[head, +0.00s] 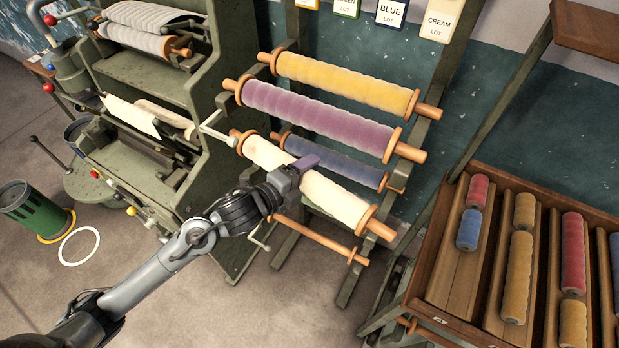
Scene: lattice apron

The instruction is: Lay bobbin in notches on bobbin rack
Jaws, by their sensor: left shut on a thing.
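A cream bobbin (334,197) with orange wooden flanges and axle ends slants across the lower front of the dark green bobbin rack (431,112). My left gripper (297,171) is over the middle of the cream bobbin and shut on it; the gripper hides part of its wound surface. The bobbin's ends lie near the rack's two uprights, but I cannot tell whether they rest in notches. A yellow bobbin (345,83), a purple bobbin (315,118) and a blue bobbin (345,165) are on the rack. My right gripper is not in view.
A bare wooden rod (318,239) crosses below the cream bobbin. A green machine (226,112) stands close on the left. A wooden crate (431,288) of coloured spools stands at right. Label cards (391,13) hang behind. A green bin (34,209) stands on open floor.

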